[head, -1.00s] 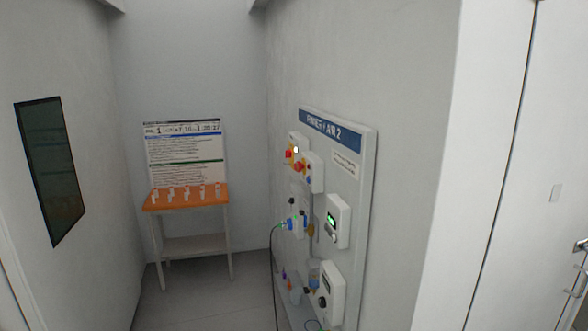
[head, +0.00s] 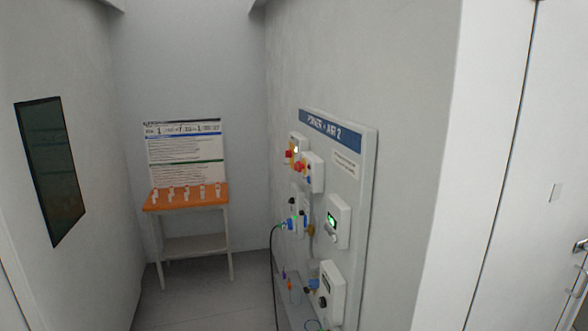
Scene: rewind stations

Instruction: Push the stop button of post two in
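The post panel (head: 367,190) headed "POWER + AIR 2" stands on the right wall of the alcove, seen at a steep angle. Near its top are two boxes with red knobs or buttons: a red one on yellow (head: 289,154) on the farther box and a red one (head: 299,167) on the nearer box (head: 315,172). I cannot tell from here which of them is the stop button. A small light shows on the farther box. Neither of my grippers is in view.
An orange-topped table (head: 186,199) with several small white items stands at the back, below a printed board (head: 184,153). A dark cable (head: 272,262) hangs from a plug on the panel. Floor (head: 200,304) left of the panel is clear. A door handle (head: 580,247) is at far right.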

